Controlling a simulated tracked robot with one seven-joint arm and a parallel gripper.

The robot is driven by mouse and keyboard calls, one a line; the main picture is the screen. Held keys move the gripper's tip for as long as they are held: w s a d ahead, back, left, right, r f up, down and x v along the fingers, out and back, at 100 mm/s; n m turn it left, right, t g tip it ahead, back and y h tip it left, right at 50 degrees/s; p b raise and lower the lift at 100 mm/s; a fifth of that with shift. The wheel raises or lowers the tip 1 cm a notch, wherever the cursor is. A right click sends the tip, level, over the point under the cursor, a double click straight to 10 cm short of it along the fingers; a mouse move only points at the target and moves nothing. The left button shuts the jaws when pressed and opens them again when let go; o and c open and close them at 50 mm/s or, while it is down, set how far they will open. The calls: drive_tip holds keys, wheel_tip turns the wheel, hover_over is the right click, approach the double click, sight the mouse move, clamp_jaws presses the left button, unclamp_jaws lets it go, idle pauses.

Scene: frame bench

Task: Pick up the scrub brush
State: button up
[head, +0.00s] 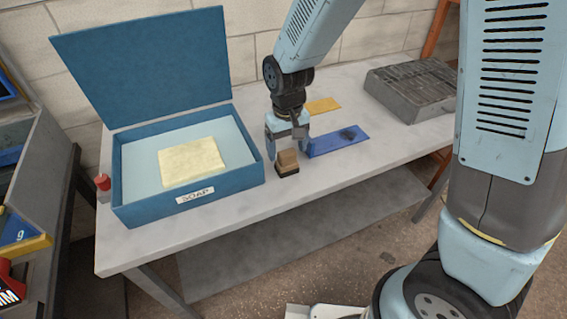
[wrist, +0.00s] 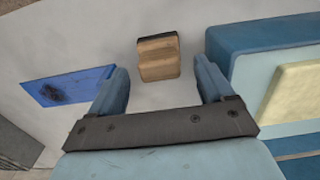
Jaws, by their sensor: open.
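The scrub brush (head: 287,162) is a small wooden block with a dark base. It sits on the bench near its front edge, just right of the blue box. In the wrist view the brush (wrist: 158,58) lies ahead of the fingers, between their lines. My gripper (head: 287,140) is open and empty, close behind and above the brush. In the wrist view its two blue fingers (wrist: 161,82) are spread apart, and I see no contact with the brush.
An open blue box labelled SOAP (head: 230,187) holds a pale yellow slab (head: 192,161). A blue mat (head: 328,146) with a dark smudge and a yellow mat (head: 322,105) lie to the right. A grey slotted block (head: 410,90) stands farther right. A red knob (head: 102,182) is at the left.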

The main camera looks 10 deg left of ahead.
drive_tip(key=shift+f, duration=1.25)
drive_tip(key=c, duration=1.1)
drive_tip(key=shift+r, duration=0.2)
drive_tip(key=shift+r, duration=0.3)
wheel_tip(320, 180, up, 2)
drive_tip(key=shift+r, duration=0.2)
drive_tip(key=s+d+r, duration=0.9)
drive_tip(key=d, duration=0.1)
drive_tip(key=shift+d+r, duration=0.3)
drive_tip(key=shift+r, duration=0.05)
